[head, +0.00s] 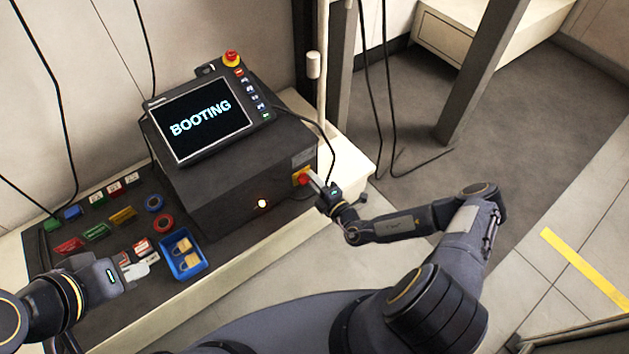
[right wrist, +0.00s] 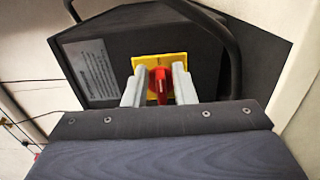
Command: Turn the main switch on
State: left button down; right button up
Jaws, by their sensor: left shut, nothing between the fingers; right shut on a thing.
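The main switch is a red rotary knob on a yellow plate, on the front right of the dark control cabinet (head: 235,180). In the head view the switch (head: 301,178) is partly hidden by my right gripper (head: 312,181). In the right wrist view the red knob (right wrist: 158,86) stands upright between the two fingers of my right gripper (right wrist: 159,92), which is shut on it. The yellow plate (right wrist: 146,66) shows behind. A pendant screen (head: 201,118) on the cabinet reads "BOOTING". My left gripper (head: 138,268) is shut and empty, above the dark mat at lower left.
A blue tray (head: 203,264) with padlocks sits on the bench near my left gripper. Several coloured tags and locks lie on the dark mat (head: 45,244). A lamp (head: 262,203) glows on the cabinet front. A red emergency button (head: 231,57) tops the pendant. Cables hang nearby.

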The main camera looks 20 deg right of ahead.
jog(key=shift+a, duration=0.2)
jog(key=o, duration=0.7)
jog(key=shift+s+d, duration=0.15)
jog(key=shift+s, duration=0.05)
jog(key=p+v, duration=0.1)
jog(key=v, duration=0.6)
jog(key=shift+s, duration=0.15)
